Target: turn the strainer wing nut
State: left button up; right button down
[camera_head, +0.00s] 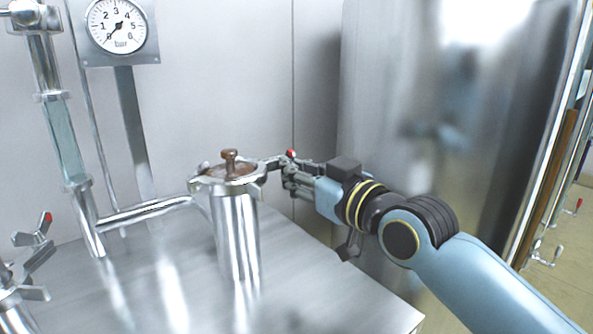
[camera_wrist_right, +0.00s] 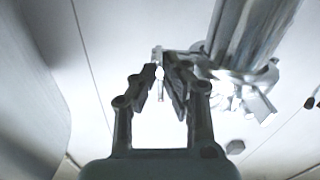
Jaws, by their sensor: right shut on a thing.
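The strainer (camera_head: 236,230) is an upright shiny metal cylinder with a brownish lid and a brown knob (camera_head: 230,160) on top. The wing nut (camera_head: 291,153), with a red-tipped wing, is at the right side of its rim. My right gripper (camera_head: 285,171) reaches in from the right and is shut on the wing nut, which it partly hides. In the right wrist view, my fingertips (camera_wrist_right: 165,76) close around a thin part beside the strainer (camera_wrist_right: 256,32). My left gripper is not in view.
A pipe (camera_head: 150,210) joins the strainer from the left. A pressure gauge (camera_head: 117,24) is at upper left. Another red-tipped metal fitting (camera_head: 36,262) stands at the left edge. A large steel vessel (camera_head: 440,110) stands behind my right arm. The steel table (camera_head: 330,290) is bare in front.

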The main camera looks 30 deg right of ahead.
jog(key=c, duration=1.5)
grip_release()
jog(key=shift+o, duration=0.2)
jog(key=s+d, duration=0.1)
jog(key=s, duration=1.1)
jog(key=shift+d, duration=0.35)
jog(key=shift+f, duration=0.1)
